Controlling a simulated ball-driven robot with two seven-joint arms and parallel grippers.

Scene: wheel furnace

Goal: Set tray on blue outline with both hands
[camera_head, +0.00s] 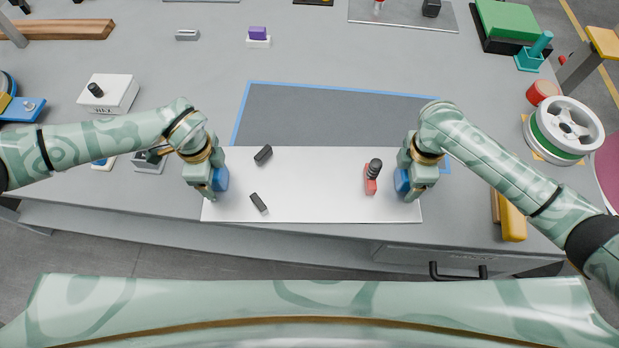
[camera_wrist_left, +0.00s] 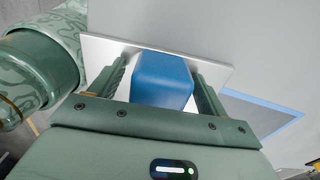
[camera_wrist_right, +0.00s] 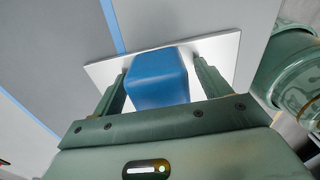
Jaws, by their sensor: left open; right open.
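The white tray (camera_head: 310,190) lies at the front of the bench, its rear edge over the front part of the blue outline (camera_head: 330,84). Two dark blocks (camera_head: 263,154) and a red piece with a dark knob (camera_head: 371,180) are on the tray. My left gripper (camera_head: 220,180) is at the tray's left end, open, its fingers on either side of a blue handle (camera_wrist_left: 163,80). My right gripper (camera_head: 403,181) is at the right end, open, its fingers on either side of the other blue handle (camera_wrist_right: 157,78). Whether the fingers touch the handles is unclear.
A white box (camera_head: 108,95) stands at the left. A wheel (camera_head: 566,127) and a red cylinder (camera_head: 541,91) are at the right. A yellow-handled item (camera_head: 512,220) lies right of my right gripper. The grey area inside the outline behind the tray is clear.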

